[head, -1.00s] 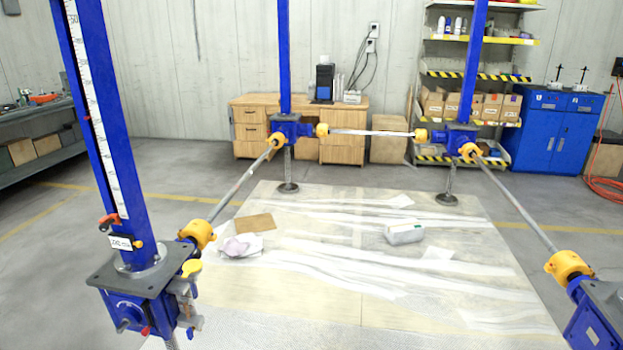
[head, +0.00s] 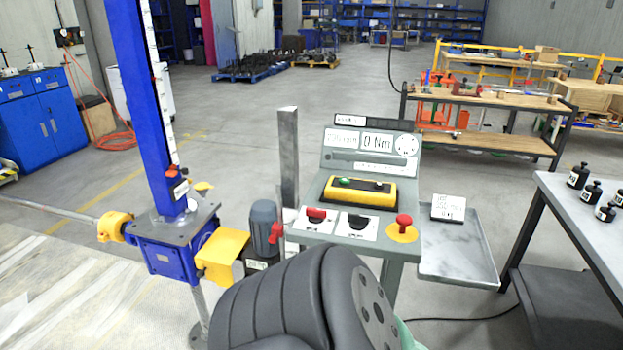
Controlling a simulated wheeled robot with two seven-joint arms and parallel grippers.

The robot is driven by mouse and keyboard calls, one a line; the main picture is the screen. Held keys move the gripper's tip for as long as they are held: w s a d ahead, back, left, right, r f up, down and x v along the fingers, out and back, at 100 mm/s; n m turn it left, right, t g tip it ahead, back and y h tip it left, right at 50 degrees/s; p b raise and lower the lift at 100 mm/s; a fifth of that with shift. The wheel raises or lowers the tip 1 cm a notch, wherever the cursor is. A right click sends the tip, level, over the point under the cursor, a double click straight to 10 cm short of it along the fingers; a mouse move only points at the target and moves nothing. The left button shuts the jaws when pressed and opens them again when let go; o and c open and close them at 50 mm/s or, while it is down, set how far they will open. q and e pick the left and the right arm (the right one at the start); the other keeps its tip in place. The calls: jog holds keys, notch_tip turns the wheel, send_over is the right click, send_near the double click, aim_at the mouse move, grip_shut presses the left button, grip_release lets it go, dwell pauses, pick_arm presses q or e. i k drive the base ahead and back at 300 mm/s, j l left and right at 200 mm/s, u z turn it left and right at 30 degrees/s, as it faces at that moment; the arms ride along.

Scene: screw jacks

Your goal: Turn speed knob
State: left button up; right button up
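A grey control console (head: 338,160) stands in the middle of the head view. Its front ledge carries a red knob (head: 316,214) on a white plate, a black knob (head: 358,221) on a white plate, and a red mushroom button (head: 404,224) on a yellow disc. The plate lettering is too small to read, so I cannot tell which knob is for speed. Above them is a yellow control box (head: 358,191) with a green button. A display reads 0 Nm. A dark grey link of mine fills the bottom centre, just below the console. Neither of my grippers shows.
A blue screw jack (head: 170,240) with a yellow coupling and grey motor (head: 265,228) stands left of the console. A grey tray (head: 455,262) with a white card sits at its right. A table with black weights (head: 578,176) is at the far right. Open floor lies behind.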

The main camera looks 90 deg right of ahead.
aim_at(357, 222)
jog(key=z, duration=2.9)
